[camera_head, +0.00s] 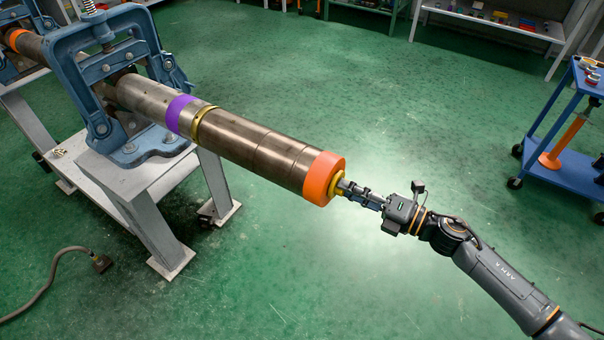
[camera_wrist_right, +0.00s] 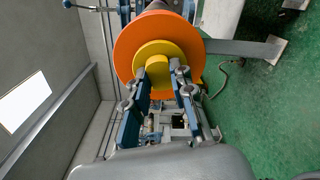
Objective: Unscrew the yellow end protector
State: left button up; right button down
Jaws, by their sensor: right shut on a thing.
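The yellow end protector (camera_head: 336,187) sits at the near end of the long steel pipe (camera_head: 250,144), inside an orange end ring (camera_head: 323,178). In the right wrist view the yellow end protector (camera_wrist_right: 160,50) shows as a round disc with a raised knob, in front of the orange ring (camera_wrist_right: 128,48). My right gripper (camera_head: 350,188) meets the protector from the lower right, in line with the pipe. In the wrist view its two fingers (camera_wrist_right: 164,74) stand on both sides of the knob and are shut on it. My left gripper is not in view.
A blue pipe vise (camera_head: 115,62) on a grey stand (camera_head: 160,185) clamps the pipe, which carries a purple band (camera_head: 180,113). A blue cart (camera_head: 570,160) stands at the right and shelves (camera_head: 490,22) at the back. A cable (camera_head: 55,268) lies at lower left. The green floor around my arm is clear.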

pick_arm(q)
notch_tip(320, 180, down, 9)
jog(key=b, duration=0.8)
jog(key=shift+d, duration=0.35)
pick_arm(e)
jog(key=n, duration=0.9)
jog(key=shift+n, duration=0.4)
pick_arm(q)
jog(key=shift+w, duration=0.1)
pick_arm(e)
jog(key=c, duration=1.2)
grip_release()
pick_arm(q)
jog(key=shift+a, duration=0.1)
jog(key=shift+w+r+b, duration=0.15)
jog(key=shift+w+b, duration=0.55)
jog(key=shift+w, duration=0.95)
pick_arm(e)
jog(key=shift+v, duration=1.1)
